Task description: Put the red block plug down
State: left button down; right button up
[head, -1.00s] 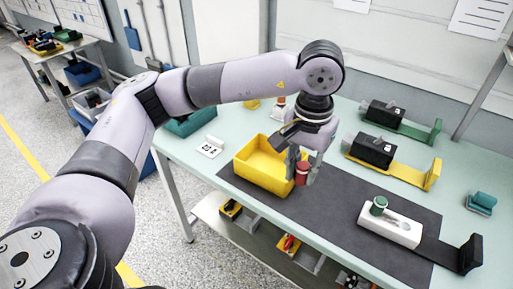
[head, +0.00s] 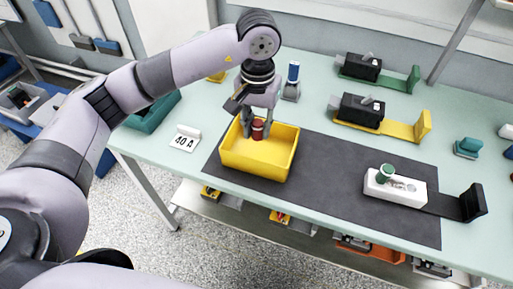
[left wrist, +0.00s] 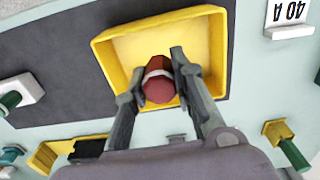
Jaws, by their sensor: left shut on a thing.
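The red block plug (head: 258,130) is a small red cylinder with a pale band. It also shows in the left wrist view (left wrist: 158,88). My left gripper (head: 257,132) is shut on it, a finger on each side. It points down into the yellow bin (head: 258,174), over the bin's inner floor. In the left wrist view the yellow bin (left wrist: 101,68) surrounds the plug. I cannot tell whether the plug touches the bin's floor. My right gripper is not in view.
A white block with a green plug (head: 385,173) stands on the dark mat (head: 330,176). Black devices on yellow (head: 362,110) and green (head: 360,67) brackets stand behind. A white "40 A" card (head: 185,139) lies left of the bin. The mat's middle is clear.

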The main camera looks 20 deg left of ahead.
aim_at(257, 140)
pick_arm(q)
notch_tip(257, 140, down, 5)
jog(key=shift+f+p, duration=0.1)
jog(key=shift+p, duration=0.25)
jog(key=shift+f, duration=0.45)
notch_tip(257, 140, down, 4)
jog(key=shift+r+p, duration=0.1)
jog(key=shift+p, duration=0.3)
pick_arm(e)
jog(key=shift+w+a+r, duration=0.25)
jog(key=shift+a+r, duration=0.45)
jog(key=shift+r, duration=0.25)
pick_arm(q)
jog(key=shift+f+b, duration=0.25)
jog(key=shift+b, duration=0.05)
jog(key=c, duration=1.4)
grip_release()
jog(key=shift+r, duration=0.1)
jog(key=shift+o, duration=0.2)
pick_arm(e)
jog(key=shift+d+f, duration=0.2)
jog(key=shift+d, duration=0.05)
pick_arm(q)
jog(key=shift+r, duration=0.1)
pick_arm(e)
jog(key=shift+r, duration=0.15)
